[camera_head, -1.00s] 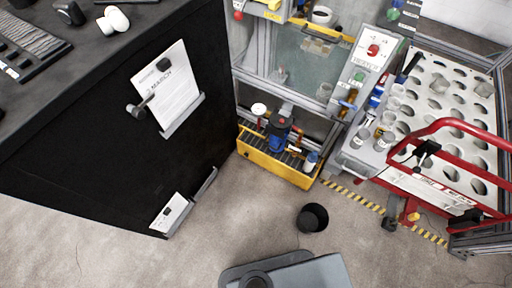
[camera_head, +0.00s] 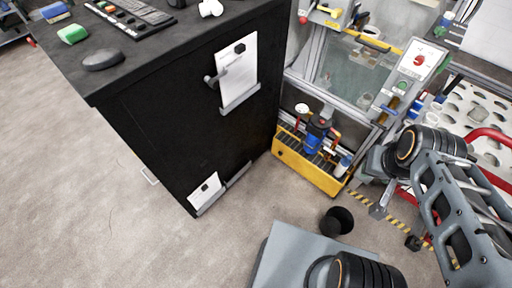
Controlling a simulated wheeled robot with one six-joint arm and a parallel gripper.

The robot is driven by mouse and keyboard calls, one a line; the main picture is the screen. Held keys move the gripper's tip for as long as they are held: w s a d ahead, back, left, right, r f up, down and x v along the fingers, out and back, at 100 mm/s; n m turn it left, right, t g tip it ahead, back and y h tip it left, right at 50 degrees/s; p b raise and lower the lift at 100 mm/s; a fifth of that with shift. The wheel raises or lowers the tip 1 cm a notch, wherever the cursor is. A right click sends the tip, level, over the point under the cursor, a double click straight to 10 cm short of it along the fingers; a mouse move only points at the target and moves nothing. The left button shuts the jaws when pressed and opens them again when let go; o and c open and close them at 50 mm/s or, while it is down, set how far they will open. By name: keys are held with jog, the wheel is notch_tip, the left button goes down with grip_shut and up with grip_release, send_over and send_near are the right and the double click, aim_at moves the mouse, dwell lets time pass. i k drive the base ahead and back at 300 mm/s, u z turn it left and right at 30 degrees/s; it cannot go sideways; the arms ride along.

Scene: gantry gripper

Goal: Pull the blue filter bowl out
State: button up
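The blue filter bowl (camera_head: 314,141) stands upright in the middle of a yellow-sided unit (camera_head: 292,153) low at the foot of the metal frame. A dark cap with a red top sits above the bowl. My arm (camera_head: 450,195) reaches in from the lower right. Its grey end, which looks like my gripper (camera_head: 379,211), points down over the floor to the right of the yellow unit, apart from the bowl. The fingers are too small and unclear to tell open from shut. The lower part of the bowl is partly hidden by the yellow unit's front.
A black cabinet (camera_head: 190,135) stands left of the yellow unit. A black cup-shaped container (camera_head: 337,221) is on the floor before it. A perforated white cart top (camera_head: 488,112) with red rails is at the right, partly behind my arm. The floor at left is clear.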

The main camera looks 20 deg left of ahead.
aim_at(315, 139)
jog(key=u, duration=1.2)
jog(key=i, duration=1)
jog(key=u, duration=0.05)
